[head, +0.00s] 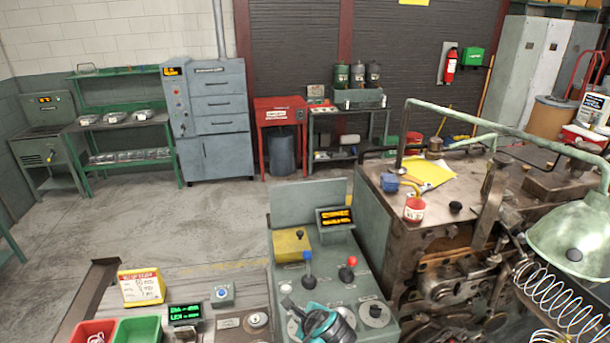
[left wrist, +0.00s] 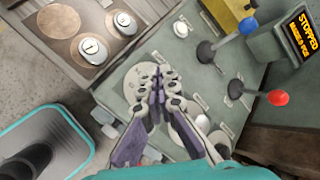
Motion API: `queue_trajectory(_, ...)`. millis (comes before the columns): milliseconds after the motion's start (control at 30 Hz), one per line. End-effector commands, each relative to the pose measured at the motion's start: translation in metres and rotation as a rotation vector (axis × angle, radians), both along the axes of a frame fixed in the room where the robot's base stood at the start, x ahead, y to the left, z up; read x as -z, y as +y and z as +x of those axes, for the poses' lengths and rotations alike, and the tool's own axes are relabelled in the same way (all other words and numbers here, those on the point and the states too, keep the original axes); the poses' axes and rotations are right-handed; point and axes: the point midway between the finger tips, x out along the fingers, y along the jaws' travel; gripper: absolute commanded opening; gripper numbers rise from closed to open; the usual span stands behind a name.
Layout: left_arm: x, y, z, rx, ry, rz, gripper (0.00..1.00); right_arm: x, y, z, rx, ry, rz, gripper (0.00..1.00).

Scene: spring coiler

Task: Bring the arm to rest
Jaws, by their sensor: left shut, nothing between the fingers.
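My left gripper (head: 293,307) shows at the bottom of the head view, above the front of the grey-green control console (head: 345,265). In the left wrist view its fingers (left wrist: 158,78) are together with nothing between them. They are over a pale round plate (left wrist: 133,88) on the console; whether they touch it I cannot tell. A blue-knobbed lever (head: 308,262) and a red-knobbed lever (head: 347,268) stand farther back on the console, apart from the gripper. My right gripper is not in view.
An amber display (left wrist: 298,38) reading STOPPED is behind the levers. The coiling machine (head: 450,220) with a lamp and springs stands at right. At lower left are a yellow sign (head: 141,286), a green display (head: 185,313), and red and green bins (head: 137,331). Open floor lies behind.

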Motion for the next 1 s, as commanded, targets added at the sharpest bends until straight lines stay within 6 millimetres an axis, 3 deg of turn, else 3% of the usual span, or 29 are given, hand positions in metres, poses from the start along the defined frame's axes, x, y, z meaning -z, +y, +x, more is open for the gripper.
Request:
queue_trajectory(367, 0.001, 0.043, -0.017, -0.212, -0.015, -0.224, 0.0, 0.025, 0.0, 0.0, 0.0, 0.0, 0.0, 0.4)
queue_trajectory(567, 0.005, 0.079, -0.041, -0.425, -0.035, -0.44, 0.0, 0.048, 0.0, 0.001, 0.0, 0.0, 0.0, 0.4)
queue_trajectory(800, 0.026, 0.135, -0.1, -0.871, -0.099, -0.869, 0.0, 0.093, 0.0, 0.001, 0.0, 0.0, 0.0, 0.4)
queue_trajectory(1000, 0.047, 0.159, -0.146, -1.221, -0.164, -1.2, 0.0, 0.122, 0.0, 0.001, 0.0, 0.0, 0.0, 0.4)
